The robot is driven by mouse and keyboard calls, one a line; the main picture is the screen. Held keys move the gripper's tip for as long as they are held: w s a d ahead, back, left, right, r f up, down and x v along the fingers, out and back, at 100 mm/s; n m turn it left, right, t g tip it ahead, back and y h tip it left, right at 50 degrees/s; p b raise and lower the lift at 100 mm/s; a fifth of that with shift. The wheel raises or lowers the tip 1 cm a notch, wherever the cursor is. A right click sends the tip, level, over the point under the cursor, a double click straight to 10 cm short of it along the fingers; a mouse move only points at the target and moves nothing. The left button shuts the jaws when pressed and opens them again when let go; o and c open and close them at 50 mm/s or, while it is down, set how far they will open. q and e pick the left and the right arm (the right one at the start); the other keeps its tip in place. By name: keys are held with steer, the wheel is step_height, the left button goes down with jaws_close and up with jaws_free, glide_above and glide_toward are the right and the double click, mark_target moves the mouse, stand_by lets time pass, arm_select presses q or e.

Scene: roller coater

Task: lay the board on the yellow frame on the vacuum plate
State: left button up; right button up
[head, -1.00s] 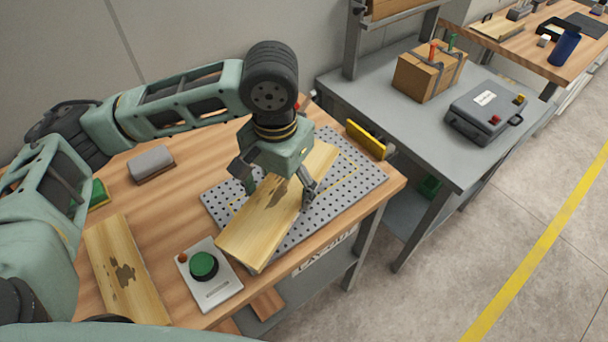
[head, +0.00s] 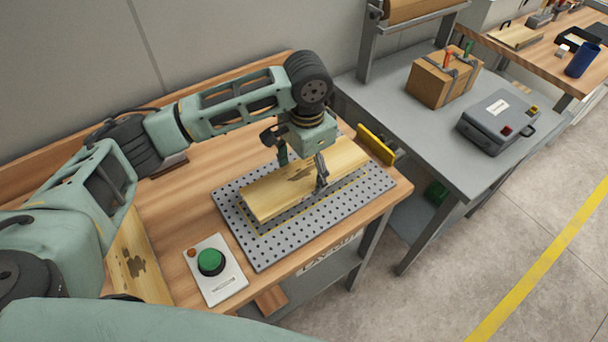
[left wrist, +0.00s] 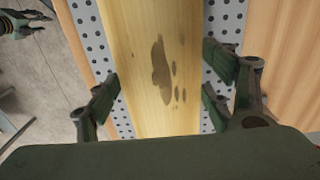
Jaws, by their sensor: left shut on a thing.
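The board (head: 270,195), pale wood with dark stains, is over the perforated grey vacuum plate (head: 265,248). It lies roughly along the plate; I cannot tell whether it touches it. The thin yellow frame (head: 300,216) shows along the board's front side; the rest is hidden under the board. My left gripper (head: 302,178) is shut on the board, one finger at each long side. The left wrist view also shows the board (left wrist: 150,40) between the fingers (left wrist: 168,82). A small dark, finger-like part at that view's top left may be my right gripper (left wrist: 28,24).
A second stained board (head: 138,262) lies at the left, partly behind my arm. A control box with a green button (head: 211,262) is left of the plate. A grey bench (head: 430,150) adjoins at right.

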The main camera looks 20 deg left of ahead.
mark_target(305, 172)
arm_select(q)
steer(key=shift+w+a+f, duration=0.15)
steer(key=shift+w+a, duration=0.05)
steer(key=shift+a, duration=0.05)
steer(key=shift+f, duration=0.3)
step_height(305, 172, down, 2)
steer(key=shift+f+p, duration=0.25)
steer(key=shift+p, duration=0.3)
steer(key=shift+f, duration=0.5)
arm_select(e)
steer(key=shift+s+d+r, duration=0.5)
steer(key=shift+s+r, duration=0.05)
steer(key=shift+s, duration=0.2)
arm_select(q)
steer(key=o, duration=1)
steer(key=shift+f, duration=0.15)
steer(key=shift+c, duration=0.2)
steer(key=o, duration=0.4)
arm_select(e)
steer(key=shift+w+a, duration=0.1)
steer(key=shift+a, duration=0.25)
